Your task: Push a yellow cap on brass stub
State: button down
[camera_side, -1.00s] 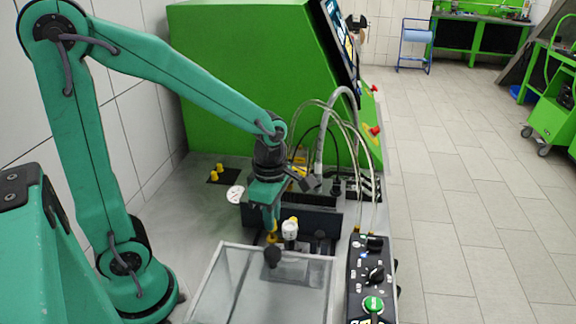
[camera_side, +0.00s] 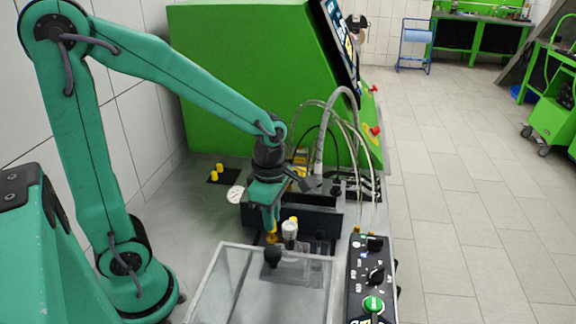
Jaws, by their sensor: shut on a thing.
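My gripper (camera_side: 271,226) points down in front of the dark block of the bench, just behind the clear tray. It is shut on a yellow cap (camera_side: 271,238), of which a small part shows below the fingers. A dark round knob-like part (camera_side: 272,257) is right below the cap; I cannot tell whether they touch. No brass stub can be made out there. Two more yellow caps (camera_side: 216,174) stand on a dark pad at the left of the bench. A white cylindrical part (camera_side: 290,231) with a yellow top stands just right of my gripper.
A clear-walled tray (camera_side: 218,262) stands in front. A control box (camera_side: 372,280) with knobs and a green button is at its right. Hoses (camera_side: 320,145) arch behind my gripper. A round white gauge (camera_side: 235,194) sits left. The large green machine (camera_side: 240,75) fills the back.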

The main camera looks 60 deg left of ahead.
jog(key=shift+f, duration=1.35)
dwell(1.6)
jog(key=c, duration=1.3)
grip_release()
jog(key=shift+r, duration=0.1)
jog(key=shift+r, duration=3.45)
